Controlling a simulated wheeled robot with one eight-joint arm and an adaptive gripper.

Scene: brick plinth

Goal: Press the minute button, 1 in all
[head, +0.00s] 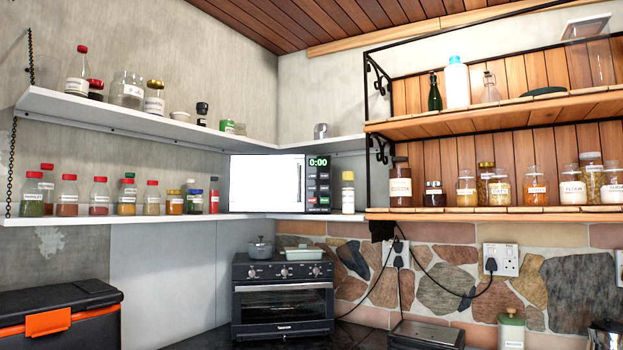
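A white microwave (267,183) stands on the lower white corner shelf, in the middle of the head view. Its dark control panel (318,184) is on the right side of its front. The panel's green display (318,162) reads 0:00. Below the display are rows of small buttons, with green and red ones at the bottom. Their labels are too small to read, so I cannot tell which is the minute button. The microwave door looks shut. My gripper is not in view.
A labelled jar (348,192) stands close to the panel's right. Spice jars line the left shelves. A black toaster oven (282,297) with small pots on top stands on the counter below. A wooden rack (490,213) with jars is at right.

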